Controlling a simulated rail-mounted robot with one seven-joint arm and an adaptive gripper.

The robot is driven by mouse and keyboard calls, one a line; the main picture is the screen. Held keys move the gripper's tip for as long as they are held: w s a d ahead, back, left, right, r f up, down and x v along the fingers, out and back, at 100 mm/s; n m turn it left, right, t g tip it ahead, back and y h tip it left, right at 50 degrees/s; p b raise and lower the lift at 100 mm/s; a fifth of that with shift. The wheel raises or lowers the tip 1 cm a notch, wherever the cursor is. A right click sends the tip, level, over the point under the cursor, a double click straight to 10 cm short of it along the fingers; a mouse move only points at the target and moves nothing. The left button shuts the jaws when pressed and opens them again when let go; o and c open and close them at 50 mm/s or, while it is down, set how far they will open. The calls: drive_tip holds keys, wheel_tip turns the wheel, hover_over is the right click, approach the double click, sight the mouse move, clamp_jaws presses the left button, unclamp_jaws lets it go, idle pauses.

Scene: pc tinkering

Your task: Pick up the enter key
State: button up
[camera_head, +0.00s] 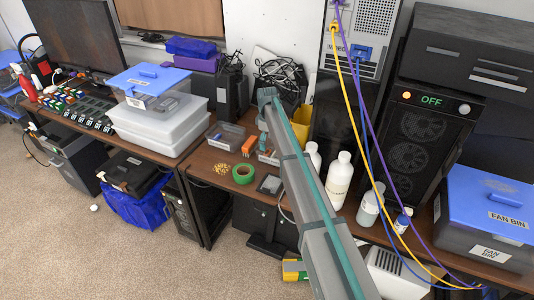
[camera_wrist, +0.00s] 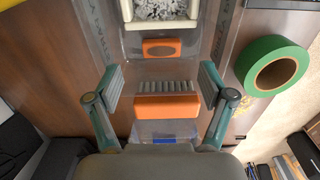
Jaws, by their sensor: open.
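I cannot pick out the enter key for certain in either view. In the wrist view, a white-rimmed tray (camera_wrist: 194,22) at the top edge holds many small grey and white pieces, too small to tell apart. My gripper (camera_wrist: 161,80) is open and empty, with one finger on each side of an orange brush (camera_wrist: 167,107) with grey bristles. I cannot tell whether the fingers touch it. A second orange piece (camera_wrist: 161,48) lies between the brush and the tray. In the head view, my arm reaches down over the brown desk, and its end is partly hidden.
A green tape roll (camera_head: 243,174) lies on the desk (camera_head: 205,178); it also shows in the wrist view (camera_wrist: 272,67). White bottles (camera_head: 340,178), a black PC case (camera_head: 418,140) and hanging cables stand to the right. A clear bin (camera_head: 226,135) is to the left.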

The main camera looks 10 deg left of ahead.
sight(267, 152)
drive_tip(key=shift+s+f+p, duration=0.1)
drive_tip(key=shift+f+p, duration=0.8)
drive_tip(key=shift+f, duration=1.6)
drive_tip(key=c, duration=0.8)
